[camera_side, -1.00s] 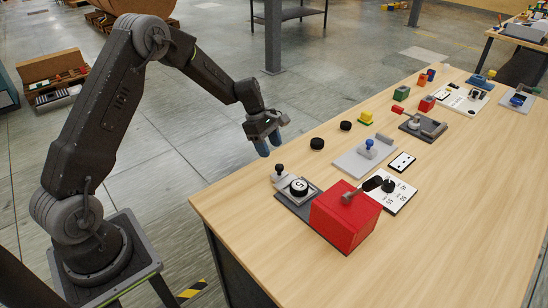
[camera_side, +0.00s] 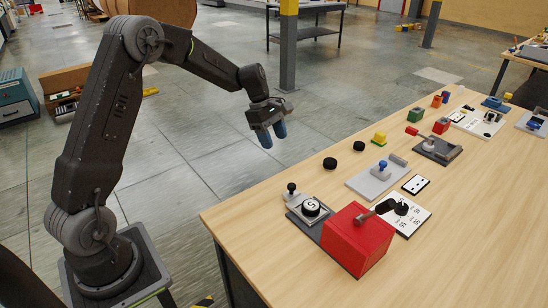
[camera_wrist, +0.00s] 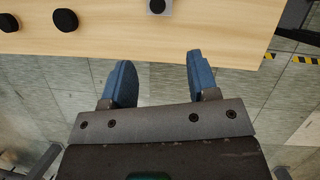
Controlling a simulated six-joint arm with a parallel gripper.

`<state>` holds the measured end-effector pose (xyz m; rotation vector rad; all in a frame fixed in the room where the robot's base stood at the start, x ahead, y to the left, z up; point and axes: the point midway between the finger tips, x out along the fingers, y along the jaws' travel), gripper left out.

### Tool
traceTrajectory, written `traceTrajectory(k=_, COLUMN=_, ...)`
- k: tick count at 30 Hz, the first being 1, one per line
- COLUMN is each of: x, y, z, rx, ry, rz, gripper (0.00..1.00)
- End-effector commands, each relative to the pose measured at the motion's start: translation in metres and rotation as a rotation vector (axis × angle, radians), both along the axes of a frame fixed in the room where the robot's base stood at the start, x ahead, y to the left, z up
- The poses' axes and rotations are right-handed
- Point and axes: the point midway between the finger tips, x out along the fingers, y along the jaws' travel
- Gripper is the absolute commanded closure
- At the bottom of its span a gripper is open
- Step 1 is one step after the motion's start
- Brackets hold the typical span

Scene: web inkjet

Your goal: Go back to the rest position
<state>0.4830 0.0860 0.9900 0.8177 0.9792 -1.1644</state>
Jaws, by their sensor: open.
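My gripper (camera_side: 272,136) hangs off the left edge of the wooden table (camera_side: 460,230), over the floor, with its blue fingers pointing down. In the wrist view the two blue fingers of my gripper (camera_wrist: 160,82) stand apart with nothing between them. It touches no object. The table edge (camera_wrist: 225,40) lies beyond the fingertips in the wrist view.
On the table near its left end are a red box (camera_side: 357,240) with a lever, a round dial device (camera_side: 311,207), two black pucks (camera_side: 330,163) and a grey plate with a blue knob (camera_side: 380,168). Several more devices stand farther back. Open floor surrounds the gripper.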

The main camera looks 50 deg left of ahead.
Motion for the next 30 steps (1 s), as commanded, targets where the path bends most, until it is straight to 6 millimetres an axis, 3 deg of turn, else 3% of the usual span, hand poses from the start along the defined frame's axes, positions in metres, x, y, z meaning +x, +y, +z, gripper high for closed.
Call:
traceTrajectory(k=5, x=-0.029, y=-0.033, z=0.051, rx=0.102, ry=-0.115, rz=-0.238, gripper=0.46)
traceTrajectory(k=9, x=-0.069, y=-0.063, z=0.09, rx=0.211, ry=-0.221, rz=-0.491, gripper=0.46)
traceTrajectory(k=15, x=-0.134, y=-0.098, z=0.128, rx=0.374, ry=-0.361, rz=-0.851, gripper=0.46)
traceTrajectory(k=24, x=-0.232, y=-0.129, z=0.143, rx=0.631, ry=-0.53, rz=-1.366, gripper=0.46)
traceTrajectory(k=30, x=-0.27, y=-0.134, z=0.136, rx=0.753, ry=-0.586, rz=-1.588, gripper=0.46)
